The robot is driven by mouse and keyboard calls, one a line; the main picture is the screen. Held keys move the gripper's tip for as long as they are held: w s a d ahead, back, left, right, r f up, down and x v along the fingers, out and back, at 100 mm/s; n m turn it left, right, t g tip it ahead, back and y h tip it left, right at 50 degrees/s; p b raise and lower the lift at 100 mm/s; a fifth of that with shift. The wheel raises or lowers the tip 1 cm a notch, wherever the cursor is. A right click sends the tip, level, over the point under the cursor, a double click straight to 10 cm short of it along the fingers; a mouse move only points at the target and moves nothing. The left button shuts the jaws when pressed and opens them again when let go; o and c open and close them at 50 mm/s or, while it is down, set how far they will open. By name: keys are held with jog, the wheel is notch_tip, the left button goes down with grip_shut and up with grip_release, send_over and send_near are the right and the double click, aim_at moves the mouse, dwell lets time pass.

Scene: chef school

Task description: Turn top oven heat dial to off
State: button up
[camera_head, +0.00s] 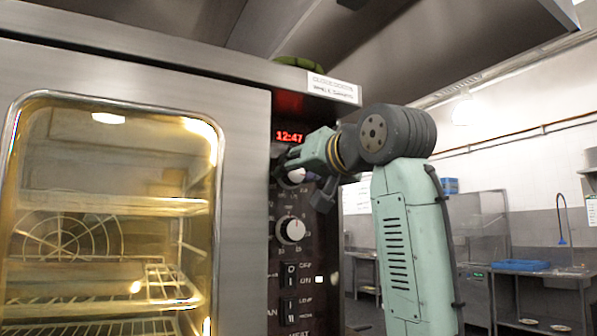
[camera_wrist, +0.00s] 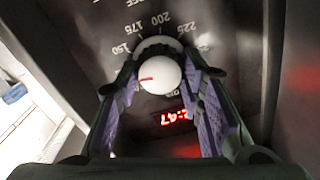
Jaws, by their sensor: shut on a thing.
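The top heat dial is a white round knob (camera_wrist: 158,74) with a red pointer mark, on the dark oven control panel. Numbers such as 150, 175, 200 and 225 ring it in the wrist view. My gripper (camera_wrist: 156,82) has one finger on each side of the knob and is shut on it. In the head view my gripper (camera_head: 283,165) reaches the panel just below the red clock display, and the top dial (camera_head: 297,175) is partly hidden behind it. The red mark points to the left in the wrist view, below the 150.
A second white dial (camera_head: 291,230) sits lower on the panel, above rocker switches (camera_head: 291,275). The glass oven door (camera_head: 115,215) is shut and lit, left of the panel. A metal hood hangs above. A sink counter (camera_head: 545,272) stands at the far right.

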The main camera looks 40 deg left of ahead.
jog(key=n, duration=0.5)
jog(key=shift+s+n, duration=0.1)
jog(key=shift+n, duration=0.2)
jog(key=n, duration=0.4)
jog(key=shift+f+n, duration=0.1)
jog(key=shift+n, duration=0.2)
jog(key=n, duration=0.4)
jog(key=shift+s, duration=0.1)
jog(key=n, duration=0.5)
jog(key=shift+a+f, duration=0.1)
jog(key=shift+n, duration=0.4)
jog(key=o, duration=1.2)
jog(key=shift+c, duration=0.2)
